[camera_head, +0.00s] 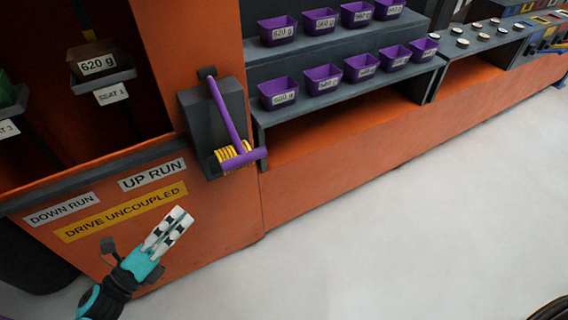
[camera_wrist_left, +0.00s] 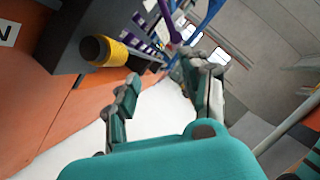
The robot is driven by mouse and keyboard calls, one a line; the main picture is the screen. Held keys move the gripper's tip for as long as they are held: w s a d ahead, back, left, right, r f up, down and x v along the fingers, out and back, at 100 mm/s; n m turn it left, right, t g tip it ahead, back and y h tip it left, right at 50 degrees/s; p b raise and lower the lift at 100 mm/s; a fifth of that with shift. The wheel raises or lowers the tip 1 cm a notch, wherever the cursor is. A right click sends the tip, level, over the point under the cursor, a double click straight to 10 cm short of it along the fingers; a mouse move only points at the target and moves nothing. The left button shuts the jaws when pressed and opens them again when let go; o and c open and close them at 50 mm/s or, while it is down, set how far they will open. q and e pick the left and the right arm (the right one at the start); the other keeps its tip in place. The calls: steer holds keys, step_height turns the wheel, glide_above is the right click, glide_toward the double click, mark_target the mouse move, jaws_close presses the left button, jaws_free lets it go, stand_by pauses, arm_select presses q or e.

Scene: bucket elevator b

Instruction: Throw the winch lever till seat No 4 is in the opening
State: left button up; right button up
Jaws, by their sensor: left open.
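The purple winch lever (camera_head: 224,112) is mounted on a dark grey box (camera_head: 195,115) on the orange housing, its crossbar low beside a yellow coil (camera_head: 232,155). The yellow coil also shows in the left wrist view (camera_wrist_left: 105,51). In the opening at upper left, seat 1 (camera_head: 104,81) carries a block marked 620 g (camera_head: 97,62). Part of seat 3 (camera_head: 10,116) shows at the left edge. Seat No 4 is not seen. My left gripper (camera_head: 172,228) is open and empty, below and left of the lever, apart from it. My right gripper is not in view.
Signs reading UP RUN (camera_head: 152,174), DOWN RUN (camera_head: 59,209) and DRIVE UNCOUPLED (camera_head: 124,212) are on the front panel. Several purple bins (camera_head: 278,94) stand on grey shelves right of the lever. The pale floor (camera_head: 400,235) in front is clear.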

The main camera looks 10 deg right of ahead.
mark_target(240, 163)
arm_select(q)
steer(key=w+d+r+p, duration=0.1)
steer(key=w+d+r, duration=0.1)
steer(key=d, duration=0.2)
steer(key=w+d+r+m+h+p, duration=0.1)
steer(key=w+d+r, duration=0.1)
steer(key=d, duration=0.3)
steer(key=w+d+r+m+g+p, duration=0.1)
steer(key=w+d+r+p, duration=0.1)
steer(key=w+d, duration=0.2)
steer(key=shift+d, duration=0.7)
steer(key=shift+w+d+r, duration=0.1)
steer(key=shift+w+d, duration=0.2)
steer(key=shift+d, duration=0.25)
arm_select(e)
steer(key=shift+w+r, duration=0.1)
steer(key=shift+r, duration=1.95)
arm_select(q)
steer(key=shift+c, duration=0.4)
jaws_close()
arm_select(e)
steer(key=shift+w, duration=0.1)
